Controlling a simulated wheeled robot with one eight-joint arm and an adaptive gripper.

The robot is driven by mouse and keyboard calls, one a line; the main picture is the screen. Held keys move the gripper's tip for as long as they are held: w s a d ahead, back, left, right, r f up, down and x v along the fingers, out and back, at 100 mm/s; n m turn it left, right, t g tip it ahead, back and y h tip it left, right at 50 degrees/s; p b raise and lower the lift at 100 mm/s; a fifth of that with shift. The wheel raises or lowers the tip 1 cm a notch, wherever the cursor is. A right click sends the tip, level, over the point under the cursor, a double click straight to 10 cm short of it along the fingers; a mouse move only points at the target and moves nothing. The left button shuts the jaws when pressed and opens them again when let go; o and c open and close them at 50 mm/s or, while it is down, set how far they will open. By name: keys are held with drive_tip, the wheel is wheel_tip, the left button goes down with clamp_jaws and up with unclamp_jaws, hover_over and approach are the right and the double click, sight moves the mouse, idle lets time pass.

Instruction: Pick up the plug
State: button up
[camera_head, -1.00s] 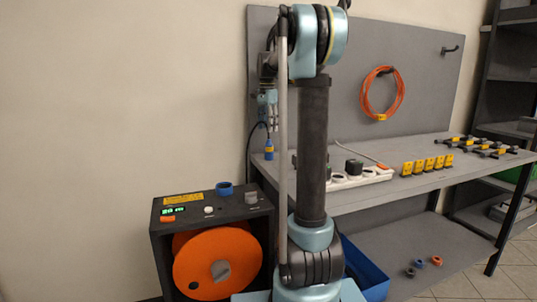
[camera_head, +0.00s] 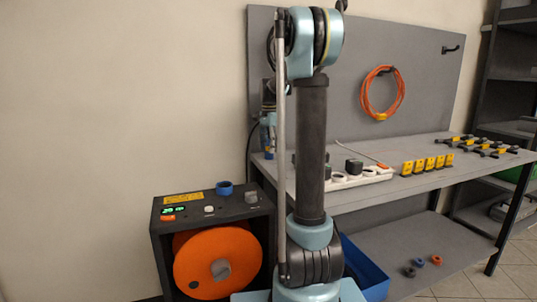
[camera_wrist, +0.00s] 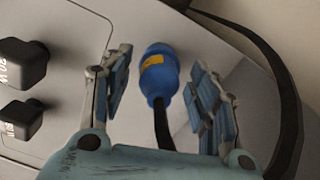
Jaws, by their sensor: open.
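The blue plug (camera_wrist: 158,74), with a yellow label, shows in the wrist view between the two fingers of my gripper (camera_wrist: 162,64). A black cable (camera_wrist: 163,125) runs from it towards my gripper's palm. My gripper is open, with a visible gap between the plug and each finger. In the head view my gripper (camera_head: 267,134) is at the left end of the workbench (camera_head: 400,185), partly behind my arm. The plug is hard to make out there.
A white power strip (camera_head: 366,178) and several yellow pieces (camera_head: 427,166) lie on the bench. Two black blocks (camera_wrist: 22,63) show left in the wrist view. A cable reel with an orange drum (camera_head: 205,262) stands at left. An orange cable coil (camera_head: 382,93) hangs on the back panel.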

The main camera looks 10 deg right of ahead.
drive_tip(key=c, duration=1.2)
drive_tip(key=shift+c, duration=0.2)
